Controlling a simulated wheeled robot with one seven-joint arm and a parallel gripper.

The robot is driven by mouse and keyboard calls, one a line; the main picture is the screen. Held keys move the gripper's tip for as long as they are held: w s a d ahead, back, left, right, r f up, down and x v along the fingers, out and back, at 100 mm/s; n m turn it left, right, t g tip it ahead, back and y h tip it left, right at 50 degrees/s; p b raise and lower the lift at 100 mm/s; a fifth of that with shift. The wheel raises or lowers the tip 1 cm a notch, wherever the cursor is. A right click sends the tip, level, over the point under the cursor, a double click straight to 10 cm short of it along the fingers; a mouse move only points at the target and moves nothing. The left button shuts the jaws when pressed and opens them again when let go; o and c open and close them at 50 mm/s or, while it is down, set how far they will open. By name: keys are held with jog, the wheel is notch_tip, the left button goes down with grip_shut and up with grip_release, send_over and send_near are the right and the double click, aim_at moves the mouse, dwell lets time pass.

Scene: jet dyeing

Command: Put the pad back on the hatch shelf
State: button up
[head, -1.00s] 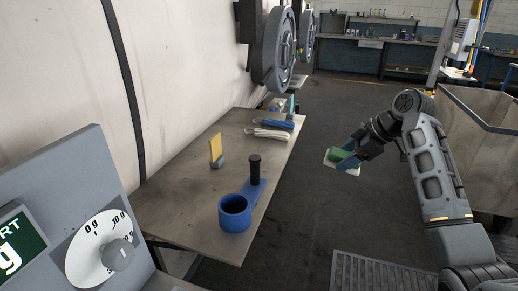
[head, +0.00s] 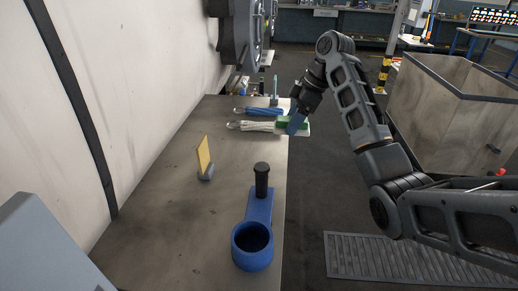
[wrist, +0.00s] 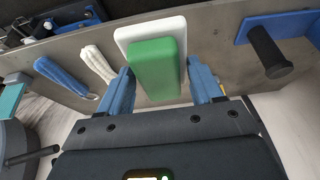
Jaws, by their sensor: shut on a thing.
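The pad (head: 306,130) has a green block on a white base. My gripper (head: 298,122) is shut on it, with the blue fingers on either side of the green block in the wrist view (wrist: 157,67). The hatch shelf (head: 165,215) is the grey-brown surface along the pale wall. In the head view the pad is at the shelf's right edge, near its far end, just right of the white-handled item. I cannot tell whether the pad touches the shelf; the wrist view shows the shelf beyond it.
On the shelf are a blue-wrapped bundle (head: 258,111), a white bundle (head: 257,126), a yellow card in a grey stand (head: 204,160), and a blue ring holder (head: 252,245) with a black handle. The shelf's middle is clear. A large bin (head: 450,110) stands right.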

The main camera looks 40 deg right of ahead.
aim_at(280, 119)
jog(key=w+a+f, duration=0.1)
jog(key=w, duration=0.1)
jog(key=w+a+f, duration=0.4)
jog(key=shift+w+a+f+p, duration=0.1)
jog(key=shift+w+a+p, duration=0.1)
jog(key=shift+w+p, duration=0.1)
jog(key=shift+s+f+p, duration=0.1)
jog(key=shift+f+p, duration=0.2)
jog(key=shift+f, duration=1.7)
jog(key=o, duration=0.9)
jog(key=shift+o, duration=0.2)
jog(key=shift+r, duration=0.1)
jog(key=v, duration=1.2)
